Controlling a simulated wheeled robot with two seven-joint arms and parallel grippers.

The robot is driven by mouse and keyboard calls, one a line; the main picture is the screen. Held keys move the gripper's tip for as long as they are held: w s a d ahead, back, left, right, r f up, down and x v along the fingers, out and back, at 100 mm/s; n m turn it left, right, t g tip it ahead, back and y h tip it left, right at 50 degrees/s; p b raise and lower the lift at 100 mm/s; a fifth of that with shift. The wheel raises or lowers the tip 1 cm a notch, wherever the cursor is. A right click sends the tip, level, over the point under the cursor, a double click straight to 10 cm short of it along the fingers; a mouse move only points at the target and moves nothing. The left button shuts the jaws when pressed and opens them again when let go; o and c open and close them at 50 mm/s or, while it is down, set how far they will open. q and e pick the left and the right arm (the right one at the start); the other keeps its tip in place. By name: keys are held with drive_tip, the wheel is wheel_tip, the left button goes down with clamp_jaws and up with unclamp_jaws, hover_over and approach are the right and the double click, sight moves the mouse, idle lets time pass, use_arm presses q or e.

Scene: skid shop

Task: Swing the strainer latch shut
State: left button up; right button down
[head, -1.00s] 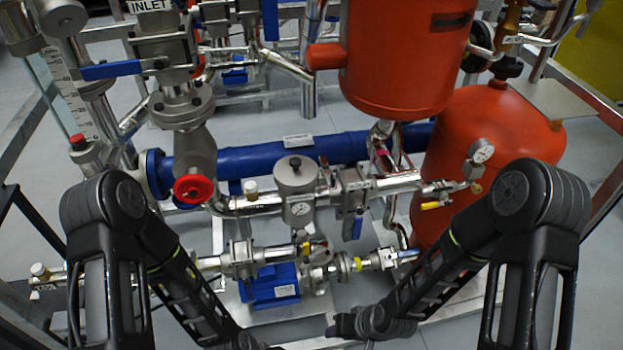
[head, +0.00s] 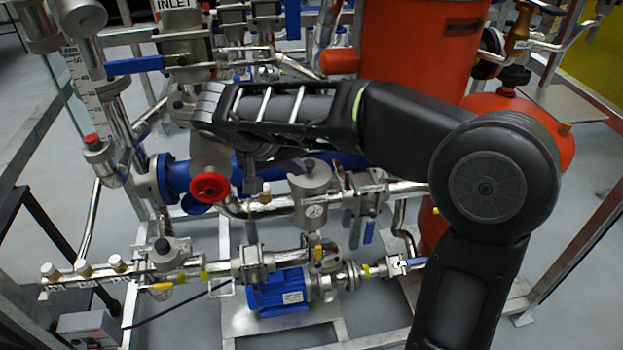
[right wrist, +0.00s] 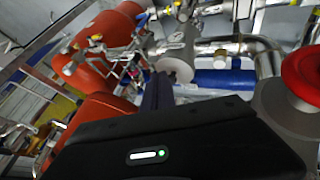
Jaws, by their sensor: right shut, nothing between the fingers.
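The strainer is a grey metal pot (head: 312,184) with a round flat lid and a dial on its front, in the middle of the head view. Its grey disc-shaped lid (right wrist: 176,68) also shows in the right wrist view. I cannot clearly pick out the latch; it is too small or hidden by my arm. My right arm reaches across from the right, and its gripper (head: 298,165) is partly hidden at the strainer's upper left. In the right wrist view the dark fingers (right wrist: 157,92) are closed, empty and close beside the lid; contact cannot be told. My left gripper is out of view.
A red handwheel (head: 209,187) stands left of the strainer, with a blue pipe (head: 172,179) behind it. A red tank (head: 410,60) rises behind my arm. A blue pump motor (head: 280,292) sits below.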

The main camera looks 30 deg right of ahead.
drive_tip(key=shift+s+d+m, duration=0.2)
drive_tip(key=shift+s+m, duration=0.1)
drive_tip(key=shift+s, duration=0.05)
drive_tip(key=shift+d+f, duration=0.1)
drive_tip(key=b, duration=0.4)
approach(343, 185)
wheel_tip(343, 185, down, 4)
drive_tip(key=w+a, duration=0.1)
drive_tip(key=w, duration=0.2)
drive_tip(key=d, duration=0.1)
drive_tip(key=s+d+p, duration=0.1)
drive_tip(key=d, duration=0.1)
drive_tip(key=shift+s+d+f, duration=0.1)
drive_tip(key=shift+s+d, duration=0.2)
drive_tip(key=shift+d, duration=0.1)
